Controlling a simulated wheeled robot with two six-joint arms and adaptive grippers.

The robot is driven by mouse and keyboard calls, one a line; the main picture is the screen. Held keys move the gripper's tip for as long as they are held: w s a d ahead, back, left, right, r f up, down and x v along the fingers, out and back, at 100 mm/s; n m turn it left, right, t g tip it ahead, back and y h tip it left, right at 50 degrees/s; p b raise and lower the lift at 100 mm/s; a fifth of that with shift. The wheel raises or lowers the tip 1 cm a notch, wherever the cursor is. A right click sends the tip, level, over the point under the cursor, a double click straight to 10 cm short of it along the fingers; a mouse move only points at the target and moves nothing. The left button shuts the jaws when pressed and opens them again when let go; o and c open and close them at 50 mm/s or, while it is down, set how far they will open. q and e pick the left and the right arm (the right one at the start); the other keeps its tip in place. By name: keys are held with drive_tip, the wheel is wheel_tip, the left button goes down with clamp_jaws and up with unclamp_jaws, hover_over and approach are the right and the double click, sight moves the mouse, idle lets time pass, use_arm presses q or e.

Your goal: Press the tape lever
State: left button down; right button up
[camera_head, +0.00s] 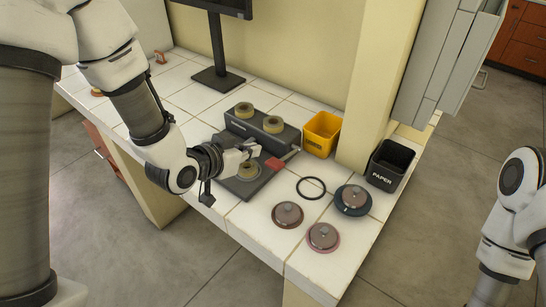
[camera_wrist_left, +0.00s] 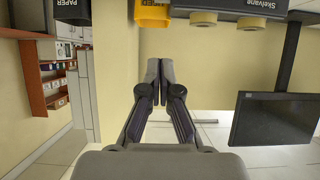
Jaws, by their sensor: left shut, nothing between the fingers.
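The tape machine (camera_head: 285,137) is a dark grey unit on the white tiled bench, with tan tape rolls on top and another roll (camera_head: 248,170) on its low front plate. A red lever piece (camera_head: 275,164) sits at its right, with a thin pale bar beside it. My left gripper (camera_head: 254,148) is shut and empty, over the machine and just left of the red piece; I cannot tell if they touch. In the wrist view the shut fingers (camera_wrist_left: 160,66) show, with the machine (camera_wrist_left: 230,5) upside down at the top edge and no lever visible. My right gripper is outside the picture.
A yellow bin (camera_head: 322,134) and a black PAPER bin (camera_head: 390,165) stand right of the machine. A black ring (camera_head: 311,188) and round lidded pots (camera_head: 323,237) lie at the front right. A monitor (camera_head: 218,75) stands behind.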

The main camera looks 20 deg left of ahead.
use_arm(q)
drive_tip(key=p, duration=0.3)
hover_over(272, 164)
drive_tip(key=f, duration=0.4)
drive_tip(key=shift+w+d, duration=0.15)
drive_tip(key=shift+w, duration=0.05)
wheel_tip(272, 164, down, 4)
drive_tip(key=shift+s+r+p, duration=0.15)
drive_tip(key=shift+p, duration=0.15)
drive_tip(key=shift+s+a+f, duration=0.1)
drive_tip(key=shift+a+f, duration=0.1)
drive_tip(key=shift+f, duration=0.15)
drive_tip(key=shift+d, duration=0.1)
